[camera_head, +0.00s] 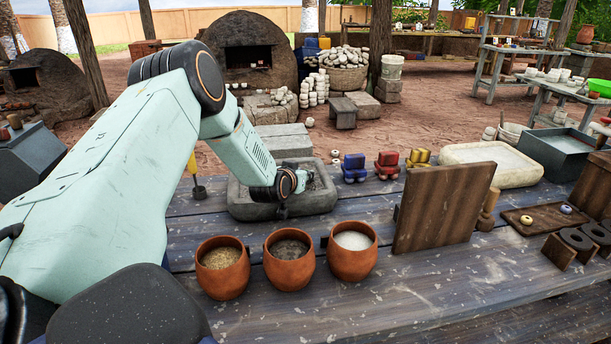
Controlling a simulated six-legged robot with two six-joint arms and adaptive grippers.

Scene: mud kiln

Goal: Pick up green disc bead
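I cannot make out a green disc bead anywhere in this view. My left gripper (296,184) is folded down over the grey stone trough (250,211), far to the left of that tray. Its fingers are small and dark here, and I cannot tell whether they are open or hold anything. Part of the trough's inside is hidden behind the gripper. My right gripper is not in view.
Three clay pots (290,272) stand at the table's front. An upright wooden board (443,208) stands between them and the bead tray. Blue, red and yellow block-like toys (387,165) and a pale stone basin (490,165) sit behind. The front right tabletop is clear.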

